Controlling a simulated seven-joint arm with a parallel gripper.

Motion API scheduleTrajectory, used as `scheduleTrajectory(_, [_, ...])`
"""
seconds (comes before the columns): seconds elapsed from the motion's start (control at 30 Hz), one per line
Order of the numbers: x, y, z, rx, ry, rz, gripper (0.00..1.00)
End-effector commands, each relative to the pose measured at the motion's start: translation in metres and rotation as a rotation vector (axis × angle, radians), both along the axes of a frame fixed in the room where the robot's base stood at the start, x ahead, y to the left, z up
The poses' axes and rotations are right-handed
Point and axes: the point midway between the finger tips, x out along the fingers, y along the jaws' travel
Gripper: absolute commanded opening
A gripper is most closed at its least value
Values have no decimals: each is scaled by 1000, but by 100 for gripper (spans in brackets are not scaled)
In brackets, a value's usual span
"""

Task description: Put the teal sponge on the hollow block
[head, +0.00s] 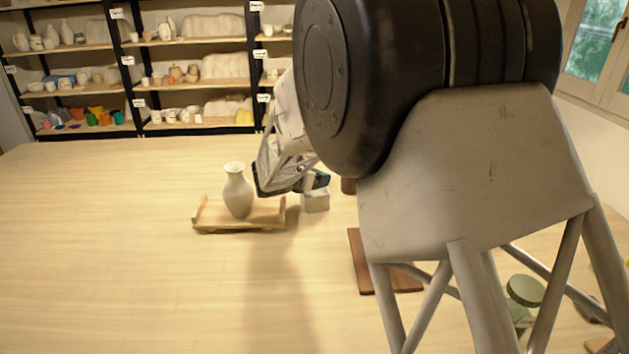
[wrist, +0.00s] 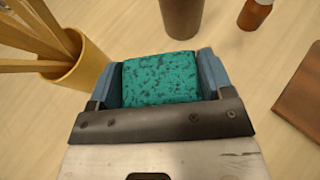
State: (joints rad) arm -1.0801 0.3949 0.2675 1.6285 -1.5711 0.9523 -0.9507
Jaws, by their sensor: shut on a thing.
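The teal sponge (wrist: 160,82), speckled with dark spots, sits between the two blue fingers of my gripper (wrist: 160,72) in the wrist view. My gripper is shut on it. In the head view the sponge (head: 322,180) shows only as a small dark teal patch at my gripper (head: 311,182). A pale grey block (head: 316,203), which looks like the hollow block, stands on the table just below my gripper. I cannot tell whether the sponge touches it. The block is not visible in the wrist view, and my arm hides part of the scene.
A white vase stands on a wooden tray (head: 213,224) left of the block. A dark brown cylinder (wrist: 181,14), a yellow cup of sticks (wrist: 82,68) and an amber bottle (wrist: 255,13) stand near. A brown board (head: 360,270) lies nearer. The left table is clear.

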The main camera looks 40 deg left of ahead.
Motion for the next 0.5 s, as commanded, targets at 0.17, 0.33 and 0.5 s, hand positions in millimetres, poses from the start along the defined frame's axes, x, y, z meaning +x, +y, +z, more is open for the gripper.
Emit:
scheduleTrajectory(0.17, [0,0,-15,0,1,-1,51])
scheduleTrajectory(0.33, [0,0,-16,1,1,0,51])
scheduleTrajectory(0.5, [0,0,-16,0,1,0,51])
